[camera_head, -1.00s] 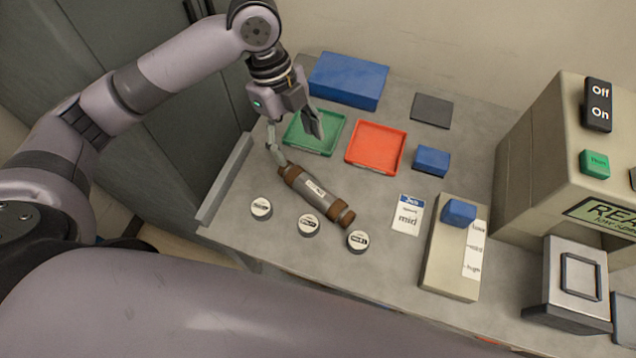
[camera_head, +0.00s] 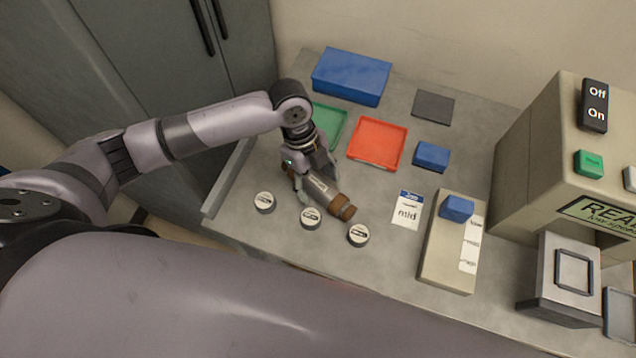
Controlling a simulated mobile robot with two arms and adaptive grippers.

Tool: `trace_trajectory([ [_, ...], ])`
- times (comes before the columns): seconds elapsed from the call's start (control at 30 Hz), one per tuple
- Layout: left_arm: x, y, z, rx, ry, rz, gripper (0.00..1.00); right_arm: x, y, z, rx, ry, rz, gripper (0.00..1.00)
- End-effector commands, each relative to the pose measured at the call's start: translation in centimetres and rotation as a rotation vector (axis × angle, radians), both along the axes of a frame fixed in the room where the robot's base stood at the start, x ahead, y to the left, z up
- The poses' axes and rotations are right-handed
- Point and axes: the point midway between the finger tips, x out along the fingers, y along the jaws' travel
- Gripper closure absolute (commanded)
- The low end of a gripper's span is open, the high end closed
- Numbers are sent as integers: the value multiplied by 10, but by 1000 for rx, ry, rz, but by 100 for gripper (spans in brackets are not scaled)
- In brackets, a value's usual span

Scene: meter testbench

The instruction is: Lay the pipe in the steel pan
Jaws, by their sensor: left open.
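The pipe (camera_head: 341,207) lies on the grey table, brown at its ends with a silver middle and a label. My left gripper (camera_head: 316,182) is open and low over the pipe, its fingers on either side of the silver middle. The gripper and wrist hide the pipe's far end. A steel-coloured block with a square, dark-rimmed top (camera_head: 573,271) stands at the right in front of the machine; I cannot tell for sure that it is the steel pan. My right gripper is out of view.
Several round labelled weights or discs (camera_head: 310,217) lie just in front of the pipe. A red tray (camera_head: 377,144), a green tray (camera_head: 328,122) and a blue box (camera_head: 350,77) are behind. A beige switch box (camera_head: 446,262) and beige machine (camera_head: 545,150) stand right.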

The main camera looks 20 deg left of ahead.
Motion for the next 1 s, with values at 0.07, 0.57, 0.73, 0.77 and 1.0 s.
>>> trace_trajectory([
  [0.07,0,-1,-3,0,0,-1,38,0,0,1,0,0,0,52],
  [0.57,0,-1,-3,0,-1,0,59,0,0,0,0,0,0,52],
  [0.73,0,-1,-2,0,-1,0,70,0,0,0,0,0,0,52],
  [0.77,0,-1,-2,0,-1,0,72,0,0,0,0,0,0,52],
  [1.0,0,-1,-2,0,-1,0,88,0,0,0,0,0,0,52],
])
